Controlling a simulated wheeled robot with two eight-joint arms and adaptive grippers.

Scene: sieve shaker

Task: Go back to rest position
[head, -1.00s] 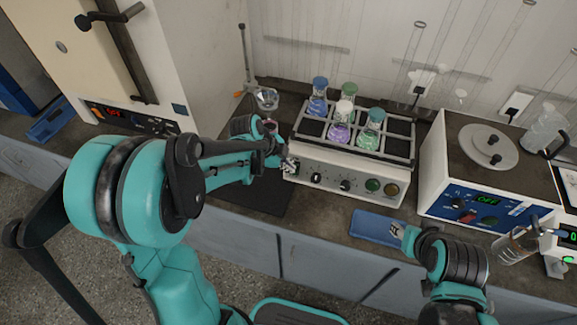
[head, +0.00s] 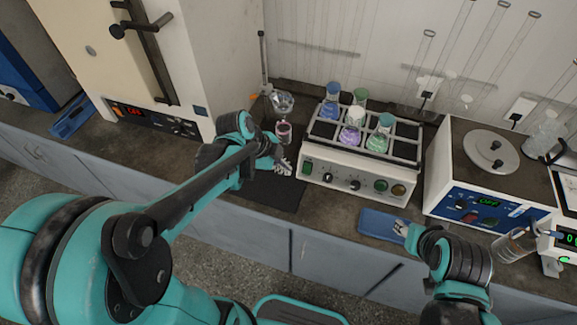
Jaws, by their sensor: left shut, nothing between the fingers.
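My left gripper (head: 283,166) is shut and empty. It hangs over the dark mat (head: 262,190), just left of the shaker (head: 355,178) and apart from its front panel. The shaker's rack holds several capped flasks with blue, purple and green liquid; a purple flask (head: 350,136) sits in the front row. My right gripper (head: 402,228) is at the blue tray (head: 376,224) near the counter's front edge. Its fingers are small in view and I cannot tell whether they are open or shut.
A white device with a lit "OFF" display (head: 489,203) stands right of the shaker. A beaker (head: 511,246) and a scale are at the far right. A small pink-topped container (head: 284,132) and a glass funnel (head: 282,103) stand behind my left gripper. A large oven (head: 140,60) is at the left.

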